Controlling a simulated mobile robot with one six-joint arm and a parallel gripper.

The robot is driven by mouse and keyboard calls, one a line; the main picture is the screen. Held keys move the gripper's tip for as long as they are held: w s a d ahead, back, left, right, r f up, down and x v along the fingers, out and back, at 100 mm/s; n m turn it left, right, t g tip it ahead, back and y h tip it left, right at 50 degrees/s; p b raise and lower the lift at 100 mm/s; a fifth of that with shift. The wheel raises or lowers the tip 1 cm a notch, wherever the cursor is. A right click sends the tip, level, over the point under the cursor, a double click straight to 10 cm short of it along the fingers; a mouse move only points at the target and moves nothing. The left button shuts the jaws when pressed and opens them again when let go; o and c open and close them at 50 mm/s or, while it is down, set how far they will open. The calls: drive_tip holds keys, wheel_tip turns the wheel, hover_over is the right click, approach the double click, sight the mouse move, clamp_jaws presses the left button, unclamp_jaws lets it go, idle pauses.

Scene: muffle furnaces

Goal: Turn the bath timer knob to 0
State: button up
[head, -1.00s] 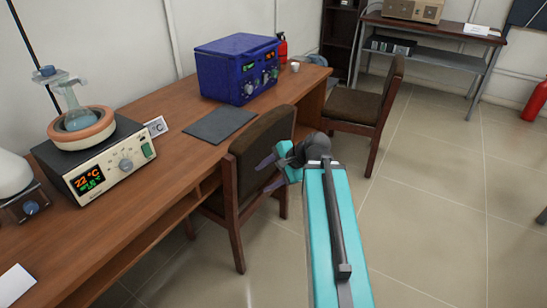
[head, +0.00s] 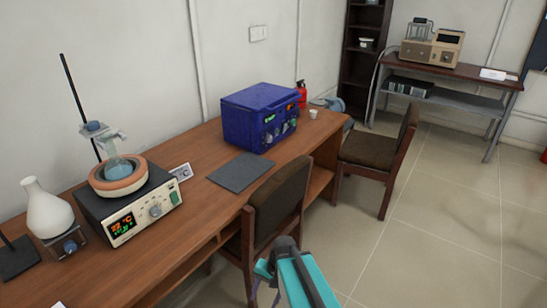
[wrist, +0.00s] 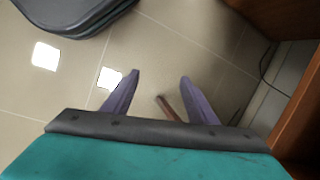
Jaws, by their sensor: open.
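A blue lidded box (head: 258,117), which looks like the bath, stands on the wooden desk. Its front has small green and red displays and several knobs (head: 280,132). I cannot read the markings or tell which knob is the timer. My gripper (wrist: 160,80) is open and empty in the wrist view, its two purple fingers apart above the tiled floor. In the head view my arm is at the bottom edge, in front of the near chair and well away from the blue box. The fingers are mostly cut off there.
A heating unit (head: 150,212) with a flask in an orange ring stands left on the desk (head: 200,225). A dark mat (head: 240,172) lies before the blue box. Two chairs (head: 282,200) (head: 372,152) stand along the desk. The floor (head: 440,225) at right is clear.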

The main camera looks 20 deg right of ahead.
drive_tip(key=s+a+f+n+g+h+p, duration=0.1)
drive_tip(key=s+n+p, duration=0.3)
drive_tip(key=s, duration=0.7)
drive_tip(key=s+a+f+n+g+h+p, duration=0.2)
drive_tip(key=s+p, duration=0.4)
drive_tip(key=s, duration=0.5)
drive_tip(key=f+n+g, duration=0.1)
drive_tip(key=n+g, duration=0.1)
drive_tip(key=shift+a+f+n, duration=0.2)
drive_tip(key=shift+a+n, duration=0.1)
drive_tip(key=shift+a, duration=0.05)
drive_tip(key=c, duration=0.6)
drive_tip(key=shift+o, duration=0.2)
